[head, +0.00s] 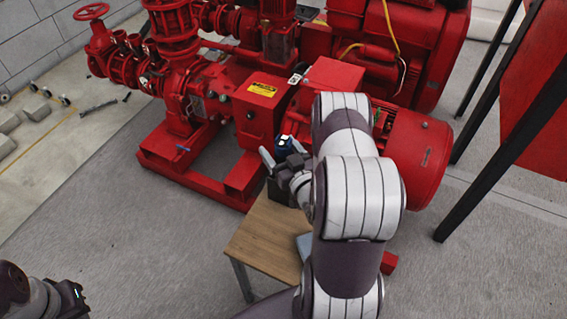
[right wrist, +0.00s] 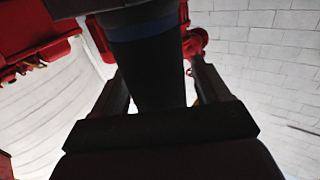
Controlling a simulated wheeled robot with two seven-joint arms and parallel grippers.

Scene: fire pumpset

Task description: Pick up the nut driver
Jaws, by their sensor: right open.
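The nut driver (head: 287,144) shows as a dark handle with blue on it, upright above the small wooden table. My right gripper (head: 282,157) is open, with one finger on either side of the handle. In the right wrist view, the thick dark handle with a blue band (right wrist: 143,30) runs up between the two fingers. Whether a finger touches it I cannot tell. The lower end of the driver is hidden by my gripper. My left arm shows only in part at the bottom left corner of the head view, with no fingers visible.
The wooden table (head: 258,240) carries a dark block (head: 279,192) under my gripper and a blue-grey item (head: 304,243) partly behind my arm. The red pumpset (head: 262,110) stands close behind. Dark posts (head: 480,165) rise at right.

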